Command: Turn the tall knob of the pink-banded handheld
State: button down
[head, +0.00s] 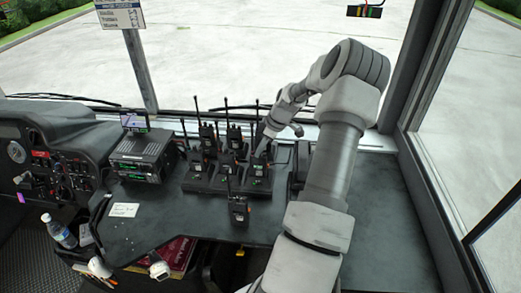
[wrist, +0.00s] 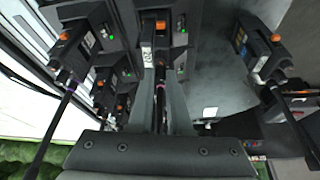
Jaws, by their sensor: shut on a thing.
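The handheld under my gripper (wrist: 162,72) has an orange button and a dark body (wrist: 160,22). Its antenna runs back between my two fingers, with a small pinkish mark on it. In the head view my gripper (head: 266,143) reaches down onto the handheld (head: 258,166) at the right end of the charging rack (head: 226,187). The fingers are closed around its top, where the knob sits. The knob is mostly hidden between the fingertips, so its turn angle cannot be seen. Another handheld (wrist: 72,50), left in the wrist view, also shows a purplish mark.
Several similar handhelds with upright antennas stand close by, including one at back left (head: 207,136). A separate handheld (head: 239,209) stands in front of the rack. A radio unit (head: 142,155) is at the left. The right part of the dashboard (head: 380,200) is clear.

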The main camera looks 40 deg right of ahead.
jog(key=c, duration=0.8)
grip_release()
jog(key=shift+c, duration=0.2)
jog(key=b+v, duration=0.1)
jog(key=v, duration=1.6)
jog(key=shift+r, duration=0.25)
